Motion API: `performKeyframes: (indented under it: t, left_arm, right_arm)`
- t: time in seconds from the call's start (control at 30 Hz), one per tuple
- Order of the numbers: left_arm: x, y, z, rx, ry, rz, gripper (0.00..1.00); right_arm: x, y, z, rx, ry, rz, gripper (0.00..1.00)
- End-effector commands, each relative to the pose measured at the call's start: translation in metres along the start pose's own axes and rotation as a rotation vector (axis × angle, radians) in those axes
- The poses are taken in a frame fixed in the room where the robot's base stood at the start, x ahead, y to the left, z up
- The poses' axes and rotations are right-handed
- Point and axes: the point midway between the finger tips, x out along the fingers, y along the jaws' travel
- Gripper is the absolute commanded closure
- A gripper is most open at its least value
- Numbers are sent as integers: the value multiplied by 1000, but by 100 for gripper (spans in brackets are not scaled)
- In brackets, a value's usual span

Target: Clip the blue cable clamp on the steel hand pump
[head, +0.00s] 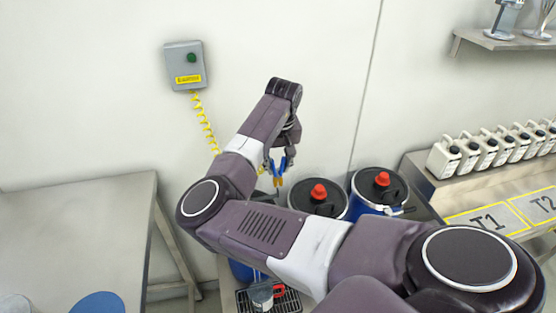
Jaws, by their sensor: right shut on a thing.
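My right gripper (276,156) is shut on the blue cable clamp (283,165), in the middle of the head view. The clamp's orange tips point down, in front of the pale wall. A yellow coiled cable (206,125) hangs from a grey wall box and passes behind my right arm. A small steel part (262,294) shows below my arm, over a dark grate; I cannot tell if it belongs to the steel hand pump, as my arm hides most of that area. My left gripper is not in view.
Two blue drums with black lids (331,198) (393,186) and red caps stand behind my arm. The grey box (185,66) is on the wall. A steel table (70,235) is at left. White canisters (443,157) line a bench marked T1 and T2 at right.

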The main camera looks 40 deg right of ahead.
Motion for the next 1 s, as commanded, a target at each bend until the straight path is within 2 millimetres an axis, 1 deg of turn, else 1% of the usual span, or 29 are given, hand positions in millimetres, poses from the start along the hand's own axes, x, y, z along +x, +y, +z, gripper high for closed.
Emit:
performKeyframes:
  t: [1.0]
  left_arm:
    - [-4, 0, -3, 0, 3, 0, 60]
  right_arm:
    - [28, 0, 5, 0, -1, 0, 83]
